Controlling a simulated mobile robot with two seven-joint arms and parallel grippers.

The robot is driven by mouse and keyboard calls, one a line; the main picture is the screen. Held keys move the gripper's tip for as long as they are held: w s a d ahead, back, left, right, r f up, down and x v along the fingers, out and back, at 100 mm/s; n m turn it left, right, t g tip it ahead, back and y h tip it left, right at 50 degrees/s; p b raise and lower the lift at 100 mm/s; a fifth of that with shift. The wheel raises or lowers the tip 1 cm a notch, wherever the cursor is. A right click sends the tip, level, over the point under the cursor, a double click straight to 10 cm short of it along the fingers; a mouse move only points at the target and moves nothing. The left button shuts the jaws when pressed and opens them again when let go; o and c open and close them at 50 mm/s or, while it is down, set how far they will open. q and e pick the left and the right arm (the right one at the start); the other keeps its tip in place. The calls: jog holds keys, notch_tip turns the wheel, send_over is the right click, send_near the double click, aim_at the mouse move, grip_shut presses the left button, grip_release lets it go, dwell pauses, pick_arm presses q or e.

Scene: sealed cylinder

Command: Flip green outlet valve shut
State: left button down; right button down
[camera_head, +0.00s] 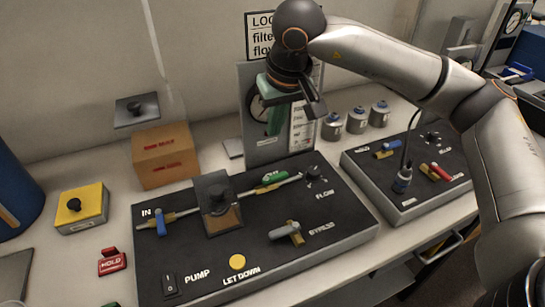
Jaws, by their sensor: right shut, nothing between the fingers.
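The green outlet valve handle (274,177) sits on a pipe at the back of the black panel (330,222). It appears to lie roughly along the pipe. My right gripper (314,106) is shut and empty, up in the air above and behind the panel, apart from the green handle. My left gripper is not in view.
The panel also carries a blue valve handle (160,221), a central block with a knob (217,198), a grey bypass valve (288,232) and a yellow button (237,261). A brown box (165,157) stands behind left. A second panel (405,165) stands right.

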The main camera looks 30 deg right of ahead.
aim_at(275, 178)
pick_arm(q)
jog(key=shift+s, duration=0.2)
pick_arm(e)
jog(key=shift+s, duration=0.1)
jog(key=x, duration=0.9)
jog(key=shift+f, duration=0.2)
jog(key=shift+f+p, duration=0.3)
jog(key=shift+p, duration=0.05)
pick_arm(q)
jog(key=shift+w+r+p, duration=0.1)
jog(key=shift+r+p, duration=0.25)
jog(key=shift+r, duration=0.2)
pick_arm(e)
jog(key=shift+s+a, duration=0.1)
jog(key=shift+s, duration=1.65)
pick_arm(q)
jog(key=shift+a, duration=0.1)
